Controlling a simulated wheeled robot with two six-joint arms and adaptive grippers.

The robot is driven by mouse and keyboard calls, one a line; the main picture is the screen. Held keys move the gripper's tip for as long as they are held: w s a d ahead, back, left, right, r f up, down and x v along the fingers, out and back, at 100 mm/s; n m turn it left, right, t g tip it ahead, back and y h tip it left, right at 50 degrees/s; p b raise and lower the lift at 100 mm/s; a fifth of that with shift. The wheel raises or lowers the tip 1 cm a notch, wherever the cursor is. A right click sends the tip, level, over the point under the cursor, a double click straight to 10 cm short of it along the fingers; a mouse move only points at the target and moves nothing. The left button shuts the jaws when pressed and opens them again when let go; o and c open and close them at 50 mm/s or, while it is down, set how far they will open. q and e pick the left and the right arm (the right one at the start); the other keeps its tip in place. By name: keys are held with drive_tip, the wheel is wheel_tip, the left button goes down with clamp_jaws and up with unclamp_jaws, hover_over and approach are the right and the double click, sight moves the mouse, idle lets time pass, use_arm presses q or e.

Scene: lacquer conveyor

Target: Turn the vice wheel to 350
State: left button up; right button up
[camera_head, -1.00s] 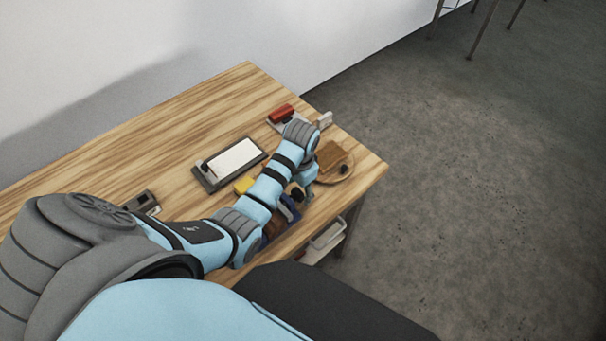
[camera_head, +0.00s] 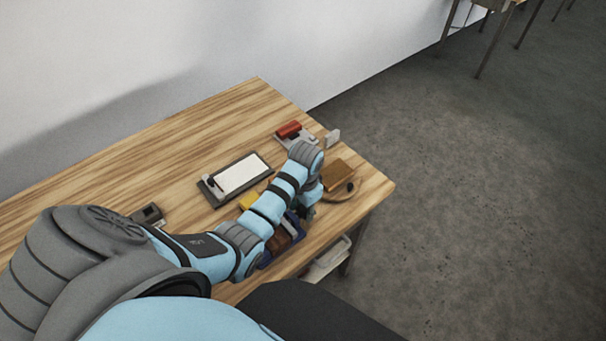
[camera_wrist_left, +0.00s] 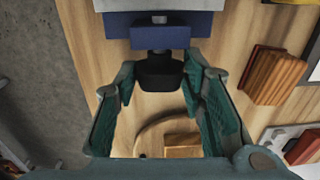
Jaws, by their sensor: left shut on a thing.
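The blue vice (camera_head: 295,231) sits near the front edge of the wooden table, partly hidden by my left arm in the head view, with brown material in it. In the left wrist view its blue body (camera_wrist_left: 160,28) fills the top, and the black vice wheel (camera_wrist_left: 160,72) stands out from it. My left gripper (camera_head: 308,210) is at the wheel. In the left wrist view its green fingers (camera_wrist_left: 160,84) are on either side of the wheel, closed on it. The wheel's angle cannot be read. My right gripper is not in view.
A round board with a brown block (camera_head: 338,175) lies beyond the gripper, near the table's right corner. A framed white pad (camera_head: 240,175), a yellow block (camera_head: 249,201) and a red-topped tool (camera_head: 289,130) lie behind my arm. The far left of the table is clear.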

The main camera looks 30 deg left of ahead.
use_arm(q)
drive_tip(key=shift+a, duration=0.1)
drive_tip(key=shift+a+g+h, duration=0.15)
drive_tip(key=shift+g+h, duration=0.15)
drive_tip(key=shift+h, duration=0.8)
drive_tip(key=shift+w+a+f+g+h+b, duration=0.15)
drive_tip(key=shift+g+h+b, duration=0.2)
drive_tip(key=shift+h, duration=0.35)
drive_tip(key=shift+a+f+h+b, duration=0.1)
drive_tip(key=shift+f+h+b, duration=0.05)
drive_tip(key=shift+h+b, duration=0.85)
drive_tip(key=shift+g+h+b, duration=0.35)
drive_tip(key=shift+h+b, duration=0.15)
drive_tip(key=shift+b, duration=0.25)
drive_tip(key=o, duration=1.1)
drive_tip(key=shift+o, duration=0.2)
